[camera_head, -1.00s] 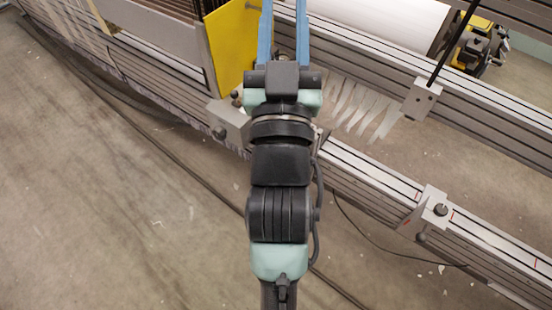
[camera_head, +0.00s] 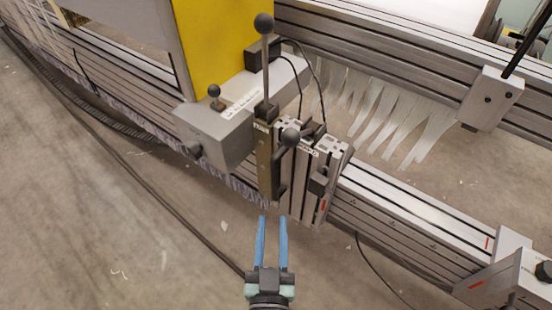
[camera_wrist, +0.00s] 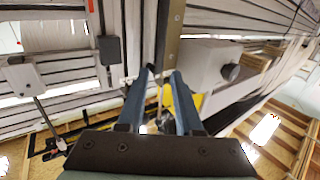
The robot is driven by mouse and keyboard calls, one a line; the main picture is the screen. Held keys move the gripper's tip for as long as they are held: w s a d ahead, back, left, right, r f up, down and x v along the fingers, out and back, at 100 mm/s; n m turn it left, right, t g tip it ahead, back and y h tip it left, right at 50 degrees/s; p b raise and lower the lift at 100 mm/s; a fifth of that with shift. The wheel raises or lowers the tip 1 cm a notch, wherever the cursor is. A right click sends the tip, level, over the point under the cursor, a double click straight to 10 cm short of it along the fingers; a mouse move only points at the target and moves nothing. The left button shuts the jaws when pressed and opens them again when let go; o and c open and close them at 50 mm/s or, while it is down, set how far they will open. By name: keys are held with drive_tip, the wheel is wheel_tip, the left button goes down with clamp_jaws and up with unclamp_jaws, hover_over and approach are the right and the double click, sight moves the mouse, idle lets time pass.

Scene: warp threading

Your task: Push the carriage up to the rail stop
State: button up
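The carriage (camera_head: 300,195) sits on the long rail (camera_head: 390,205) in the middle of the head view. It has a slotted metal front, a tall lever and a shorter lever, both with black ball knobs, and a grey box at its left. The rail stop, a grey block (camera_head: 508,275) with a black knob, is on the rail at lower right, apart from the carriage. My gripper (camera_head: 271,220) is just below the carriage in the picture, with two blue fingers apart and nothing between them. In the wrist view my gripper (camera_wrist: 163,74) also shows open; contact with the carriage cannot be told.
A yellow panel (camera_head: 222,50) stands behind the grey box. Pale strips (camera_head: 375,110) hang between the rails. A bracket with a black rod (camera_head: 490,98) is on the rear rail. Cables lie on the floor (camera_head: 110,220), which is open in front.

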sight(275, 177)
drive_tip(key=w+b, duration=0.2)
drive_tip(key=w, duration=0.2)
drive_tip(key=w+b, duration=0.2)
drive_tip(key=w, duration=0.1)
drive_tip(key=w+b, duration=0.2)
drive_tip(key=w, duration=0.2)
drive_tip(key=shift+w+d+f, duration=0.2)
drive_tip(key=shift+w+f, duration=0.1)
drive_tip(key=shift+w+r+b, duration=0.2)
drive_tip(key=shift+w+b, duration=0.2)
drive_tip(key=shift+w, duration=0.5)
clamp_jaws()
idle(0.3)
